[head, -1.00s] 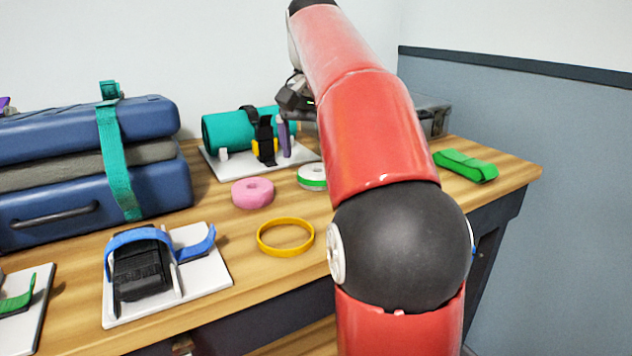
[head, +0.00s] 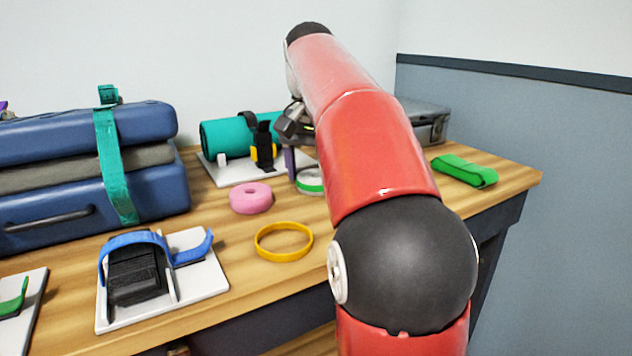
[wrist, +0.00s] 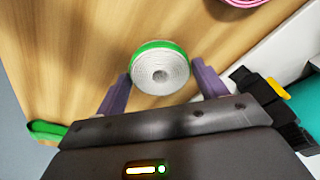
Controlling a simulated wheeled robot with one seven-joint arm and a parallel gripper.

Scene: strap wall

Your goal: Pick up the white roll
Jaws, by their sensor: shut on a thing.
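The white roll (wrist: 161,70), wound flat with a green band around its side, lies between the two purple fingers of my gripper (wrist: 161,76) in the wrist view. My gripper is shut on it, one finger at each side. In the head view the white roll (head: 309,181) shows low at the wooden table top, partly hidden by my red arm. One purple finger of my gripper (head: 291,162) stands at its left side; the other is hidden behind the arm.
A pink roll (head: 251,198) and a yellow ring (head: 284,241) lie to the left. A white board (head: 222,172) with a teal roll (head: 228,138) stands behind. A folded green strap (head: 465,170) lies right, near the table edge. Blue cases (head: 60,205) fill the left.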

